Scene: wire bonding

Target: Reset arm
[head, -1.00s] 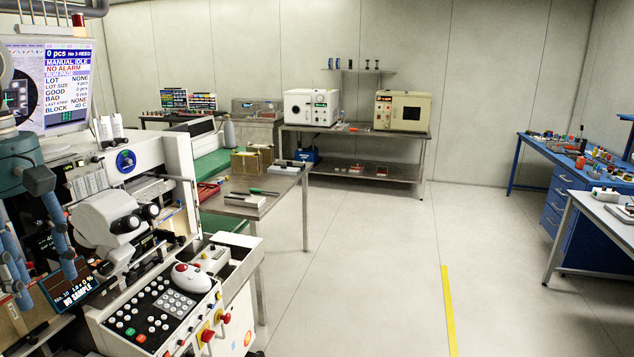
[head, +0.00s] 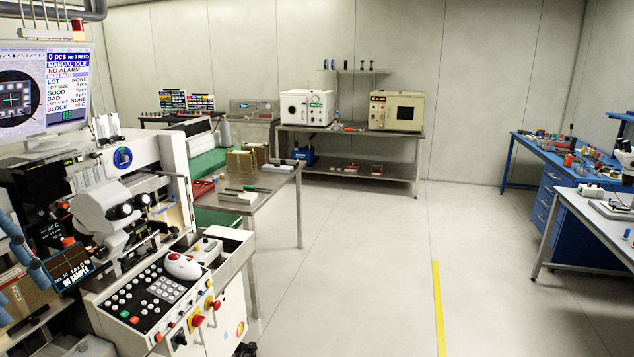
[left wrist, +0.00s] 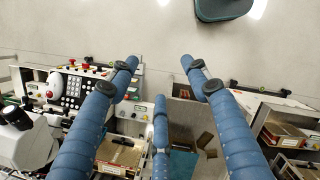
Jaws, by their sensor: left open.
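My left gripper shows at the left edge of the head view as blue fingers (head: 22,252), mostly cut off by the frame. In the left wrist view its blue jointed fingers (left wrist: 159,76) are spread apart with nothing between them. It is open and empty, and no finger is seen touching anything. The wire bonding machine (head: 178,150) stands just right of it in the head view, with a white eyepiece head (head: 102,208) and a button panel (head: 155,295). The panel also shows in the left wrist view (left wrist: 72,92). My right gripper is in neither view.
A monitor (head: 75,90) stands above the machine at the left. A steel table (head: 262,200) is behind the machine, and a rear bench (head: 350,132) carries two box-shaped devices. Blue and white benches stand at the right. The floor (head: 370,260) between is clear.

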